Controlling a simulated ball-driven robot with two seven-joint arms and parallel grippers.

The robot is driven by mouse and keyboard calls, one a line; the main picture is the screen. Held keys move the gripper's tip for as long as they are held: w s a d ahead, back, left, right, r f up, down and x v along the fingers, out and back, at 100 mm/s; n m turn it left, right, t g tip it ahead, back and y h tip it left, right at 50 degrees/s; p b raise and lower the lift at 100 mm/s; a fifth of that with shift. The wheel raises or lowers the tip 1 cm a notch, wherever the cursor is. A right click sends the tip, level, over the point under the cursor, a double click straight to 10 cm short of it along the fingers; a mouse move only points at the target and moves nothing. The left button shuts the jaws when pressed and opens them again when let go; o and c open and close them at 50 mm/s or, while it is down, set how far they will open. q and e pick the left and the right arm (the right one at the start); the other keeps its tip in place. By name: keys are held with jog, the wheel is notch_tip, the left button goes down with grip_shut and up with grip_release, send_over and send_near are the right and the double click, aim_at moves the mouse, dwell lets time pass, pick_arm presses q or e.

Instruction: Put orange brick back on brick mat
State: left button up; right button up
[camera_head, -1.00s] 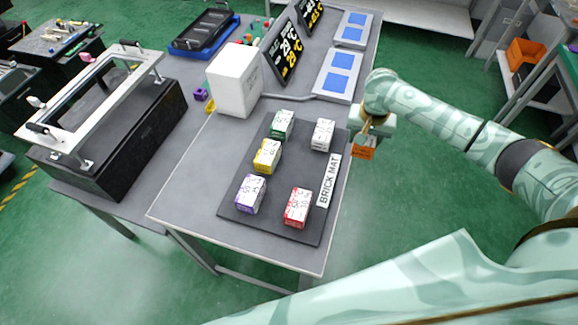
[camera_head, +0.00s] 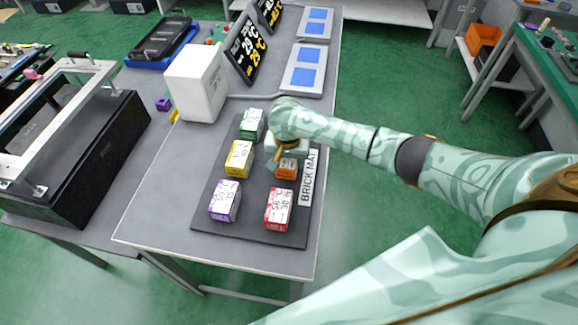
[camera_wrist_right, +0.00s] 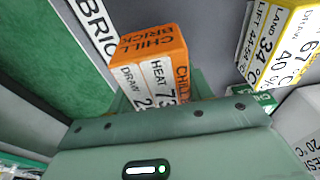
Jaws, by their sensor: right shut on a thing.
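The orange brick (camera_head: 287,168) is in my right gripper (camera_head: 287,152), over the right part of the dark brick mat (camera_head: 254,205), beside the "BRICK MAT" label. It also shows in the right wrist view (camera_wrist_right: 150,62), in the shut jaws. I cannot tell whether its underside touches the mat. On the mat stand a green brick (camera_head: 251,124), a yellow brick (camera_head: 239,158), a purple brick (camera_head: 225,200) and a red brick (camera_head: 278,209). A white brick (camera_wrist_right: 303,128) shows in the wrist view; my arm hides it in the head view. My left gripper is out of view.
A white box (camera_head: 197,82) stands behind the mat, with display signs (camera_head: 246,50) and blue-panelled plates (camera_head: 304,68) farther back. A black framed case (camera_head: 90,160) stands at the left. The table front left of the mat is clear.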

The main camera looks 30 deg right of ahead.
aim_at(288, 159)
notch_tip(288, 159, down, 3)
jog(key=shift+d+r+b, duration=0.15)
jog(key=shift+b, duration=0.2)
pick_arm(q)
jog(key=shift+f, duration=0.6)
pick_arm(e)
jog(key=shift+r, duration=0.15)
jog(key=shift+f, duration=0.2)
jog(key=o, duration=1.2)
jog(key=shift+r, duration=0.15)
jog(key=r+p, duration=0.2)
jog(key=r, duration=0.2)
jog(key=s+r+p, duration=0.1)
jog(key=r+p, duration=0.1)
jog(key=r, duration=0.2)
jog(key=a+r+p, duration=0.1)
jog(key=r+p, duration=0.2)
jog(key=r, duration=0.1)
jog(key=shift+s, duration=0.25)
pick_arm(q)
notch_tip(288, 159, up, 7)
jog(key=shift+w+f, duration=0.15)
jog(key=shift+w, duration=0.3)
